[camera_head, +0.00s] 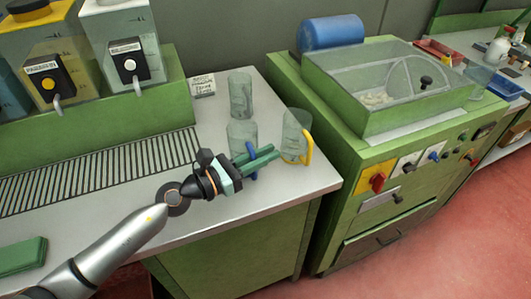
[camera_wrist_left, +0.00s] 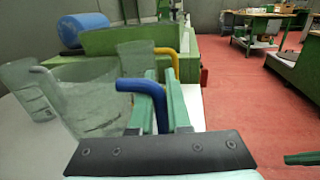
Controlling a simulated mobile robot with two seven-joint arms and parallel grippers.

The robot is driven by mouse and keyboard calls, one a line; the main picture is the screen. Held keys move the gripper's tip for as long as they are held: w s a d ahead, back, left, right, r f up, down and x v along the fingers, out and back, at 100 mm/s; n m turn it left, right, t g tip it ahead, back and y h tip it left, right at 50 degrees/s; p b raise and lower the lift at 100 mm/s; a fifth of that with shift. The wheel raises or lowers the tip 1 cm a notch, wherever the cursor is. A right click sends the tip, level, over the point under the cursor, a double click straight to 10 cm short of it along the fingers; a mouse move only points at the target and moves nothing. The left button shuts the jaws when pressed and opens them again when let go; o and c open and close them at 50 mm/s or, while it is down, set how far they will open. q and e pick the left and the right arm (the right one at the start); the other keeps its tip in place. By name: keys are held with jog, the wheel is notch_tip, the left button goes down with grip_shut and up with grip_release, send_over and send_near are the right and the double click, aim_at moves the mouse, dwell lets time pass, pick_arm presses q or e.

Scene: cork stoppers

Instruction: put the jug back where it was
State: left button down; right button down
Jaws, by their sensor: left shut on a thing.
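A clear jug (camera_head: 242,133) with a blue handle (camera_head: 252,173) is at the right end of the metal counter. My left gripper (camera_head: 262,156) is shut on the blue handle, which shows between the green fingers in the left wrist view (camera_wrist_left: 152,91). The jug's clear body (camera_wrist_left: 88,95) is left of the fingers there. I cannot tell whether its base touches the counter; the gripper partly hides it. A second clear jug (camera_head: 293,128) with a yellow handle (camera_head: 308,148) stands to its right. A third clear jug (camera_head: 240,95) stands behind it. My right gripper is not in view.
Dispensers with taps (camera_head: 130,60) stand at the back left above a slotted drain (camera_head: 100,165). A small sign (camera_head: 203,85) stands behind the jugs. A green machine (camera_head: 345,170) with a clear-lidded box is beyond the counter's right edge. The counter's front strip (camera_head: 295,186) is bare.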

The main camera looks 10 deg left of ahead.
pick_arm(q)
jog(key=shift+f+b, duration=0.6)
dwell(0.3)
jog(key=c, duration=0.8)
grip_release()
